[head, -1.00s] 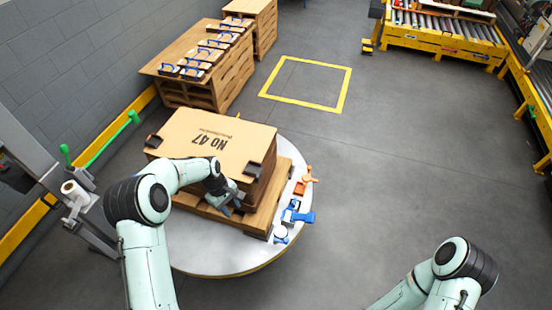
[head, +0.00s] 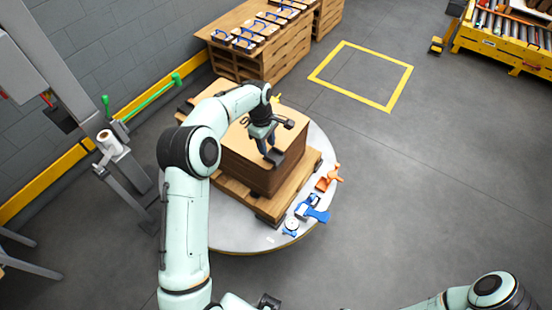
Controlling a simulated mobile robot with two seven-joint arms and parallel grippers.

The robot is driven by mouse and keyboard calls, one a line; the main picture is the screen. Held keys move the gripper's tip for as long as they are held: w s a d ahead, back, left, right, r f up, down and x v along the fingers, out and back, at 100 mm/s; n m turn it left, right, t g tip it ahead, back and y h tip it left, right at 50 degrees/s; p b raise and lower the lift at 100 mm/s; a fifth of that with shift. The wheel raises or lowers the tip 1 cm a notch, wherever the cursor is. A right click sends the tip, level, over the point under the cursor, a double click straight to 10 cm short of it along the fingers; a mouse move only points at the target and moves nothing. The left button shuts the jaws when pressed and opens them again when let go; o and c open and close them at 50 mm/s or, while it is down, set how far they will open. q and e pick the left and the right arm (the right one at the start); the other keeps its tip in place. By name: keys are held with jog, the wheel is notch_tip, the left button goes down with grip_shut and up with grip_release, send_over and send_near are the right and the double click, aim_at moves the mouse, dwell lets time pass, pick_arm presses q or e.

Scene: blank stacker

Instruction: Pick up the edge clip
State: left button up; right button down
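A black edge clip (head: 275,157) sits at the near right top corner of the brown cardboard box (head: 250,172). My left gripper (head: 268,148) points down over that corner, its fingers right at the clip. I cannot tell whether the fingers touch it or how far apart they are. Another dark clip (head: 186,108) shows at the left side of the box, partly hidden by my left arm. My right arm shows only at the lower right edge, and its gripper is out of view.
The box rests on a wooden pallet (head: 295,190) on a round grey turntable (head: 225,230). An orange tool (head: 328,178) and a blue tool (head: 314,212) lie at its right rim. A grey post with a white roll (head: 109,143) stands left.

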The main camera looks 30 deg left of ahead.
aim_at(270, 158)
pick_arm(q)
jog(key=shift+d+f, duration=0.2)
jog(key=shift+f, duration=0.8)
jog(key=shift+d+f, duration=0.15)
jog(key=shift+f, duration=0.85)
jog(key=shift+d+f, duration=0.2)
jog(key=shift+f, duration=0.8)
grip_shut()
